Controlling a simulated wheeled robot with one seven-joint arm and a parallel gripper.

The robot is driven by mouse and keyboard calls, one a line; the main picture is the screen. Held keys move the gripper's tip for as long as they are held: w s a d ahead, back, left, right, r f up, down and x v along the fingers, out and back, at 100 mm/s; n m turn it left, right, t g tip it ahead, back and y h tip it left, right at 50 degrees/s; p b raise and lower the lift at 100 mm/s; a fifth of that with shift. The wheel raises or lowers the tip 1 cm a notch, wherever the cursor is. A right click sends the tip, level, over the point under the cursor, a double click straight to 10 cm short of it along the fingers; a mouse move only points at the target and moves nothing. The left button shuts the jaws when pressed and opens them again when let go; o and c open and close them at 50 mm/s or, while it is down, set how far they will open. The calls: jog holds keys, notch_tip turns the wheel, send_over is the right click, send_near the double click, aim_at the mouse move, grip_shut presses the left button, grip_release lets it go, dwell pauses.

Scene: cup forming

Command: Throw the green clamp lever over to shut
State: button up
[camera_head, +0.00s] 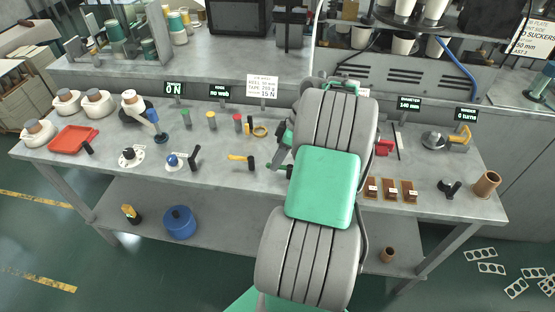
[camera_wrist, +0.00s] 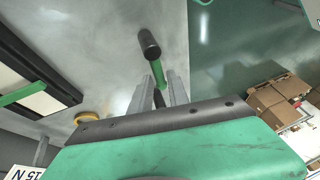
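The green clamp lever (camera_wrist: 158,72) shows in the wrist view as a short green stem with a black cylindrical grip (camera_wrist: 149,44). My gripper (camera_wrist: 161,78) has two grey fingers standing apart, with a gap between them. The green stem shows in line with this gap, just past the fingertips; I cannot tell whether either finger touches it. In the head view, a green and black piece, seemingly this lever (camera_head: 286,168), shows at the left edge of my arm. My arm hides most of the clamp there, and my fingers are not clear.
A yellow-handled lever (camera_head: 240,158) and a yellow ring (camera_head: 260,131) lie left of my arm. Coloured pegs (camera_head: 237,121) stand behind. Brown blocks (camera_head: 390,189) sit on the right of the grey bench (camera_head: 225,190). The bench front between the yellow lever and my arm is mostly clear.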

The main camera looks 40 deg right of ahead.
grip_shut()
dwell(1.0)
